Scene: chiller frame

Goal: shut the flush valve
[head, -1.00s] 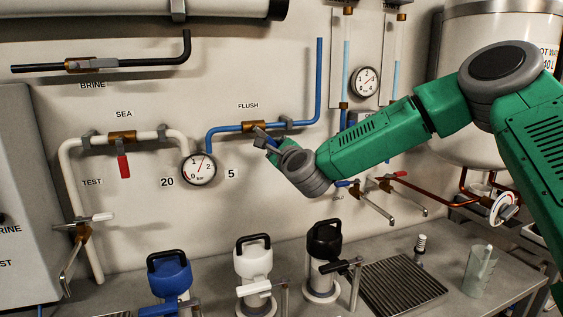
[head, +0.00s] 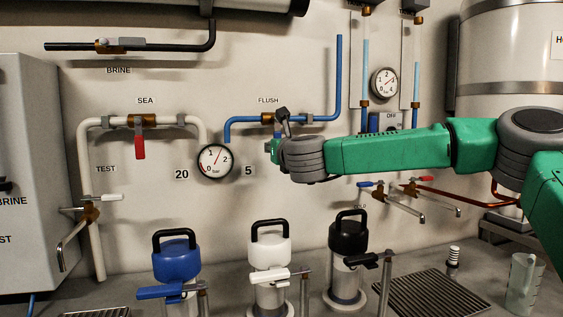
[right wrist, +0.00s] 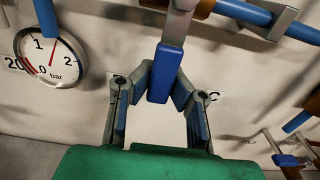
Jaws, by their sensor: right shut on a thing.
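The flush valve (head: 267,118) sits on the blue pipe under the FLUSH label (head: 268,100). In the right wrist view its brass body (right wrist: 200,8) shows at the top. Its lever has a grey stem and a blue grip (right wrist: 158,85), and hangs down, across the pipe's line. My right gripper (head: 274,147) reaches in from the right, just below the valve. In the right wrist view its two fingers (right wrist: 162,80) stand either side of the blue grip, shut on it. In the head view my gripper hides most of the grip. My left gripper is not in view.
A pressure gauge (head: 215,161) is left of my gripper. The sea valve (head: 140,122) with a red lever is further left. Taps (head: 405,205) lie below my right arm. Blue, white (head: 270,250) and black-topped canisters stand on the bench below.

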